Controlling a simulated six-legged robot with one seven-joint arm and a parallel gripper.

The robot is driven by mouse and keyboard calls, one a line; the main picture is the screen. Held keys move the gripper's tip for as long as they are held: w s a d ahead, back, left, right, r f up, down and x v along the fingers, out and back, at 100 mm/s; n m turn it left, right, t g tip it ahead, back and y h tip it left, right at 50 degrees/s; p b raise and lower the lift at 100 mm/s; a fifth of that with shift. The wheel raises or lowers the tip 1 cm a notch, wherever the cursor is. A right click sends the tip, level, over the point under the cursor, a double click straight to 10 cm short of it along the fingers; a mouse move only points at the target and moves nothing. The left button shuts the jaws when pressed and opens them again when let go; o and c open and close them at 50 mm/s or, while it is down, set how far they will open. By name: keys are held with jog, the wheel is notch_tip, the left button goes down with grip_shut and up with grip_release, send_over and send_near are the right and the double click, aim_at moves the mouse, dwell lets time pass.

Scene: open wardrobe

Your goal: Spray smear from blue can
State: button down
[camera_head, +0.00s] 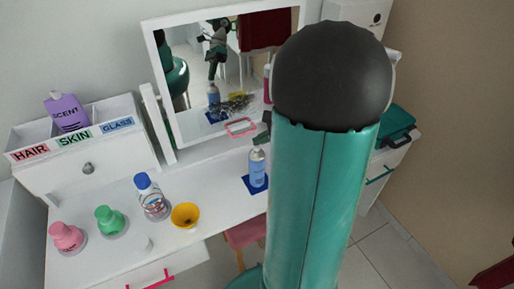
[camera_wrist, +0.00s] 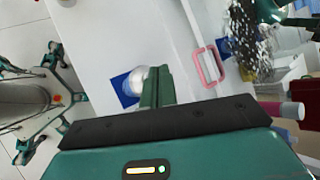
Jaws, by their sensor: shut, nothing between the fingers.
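The blue can (camera_head: 257,170) stands upright on a dark blue square mat (camera_head: 250,188) on the white table, just left of my arm in the head view. In the wrist view its pale round top is partly hidden behind my fingers, with the mat (camera_wrist: 121,92) beside it. My gripper (camera_wrist: 156,80) is shut and empty, its fingers above or beside the can's top; contact cannot be told. In the head view its dark tip (camera_head: 263,138) shows just above the can. A dark speckled smear (camera_head: 238,103) lies on the lower mirror glass and also shows in the wrist view (camera_wrist: 250,42).
The framed mirror (camera_head: 158,85) stands behind the can, with a pink rectangular handle (camera_head: 240,127) near its lower edge.

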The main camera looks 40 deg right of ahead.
jog(key=shift+f, duration=0.1)
jog(key=shift+f, duration=0.4)
dwell(0.3)
jog(key=shift+r, duration=0.4)
notch_tip(320, 180, up, 6)
dwell(0.8)
dwell(0.7)
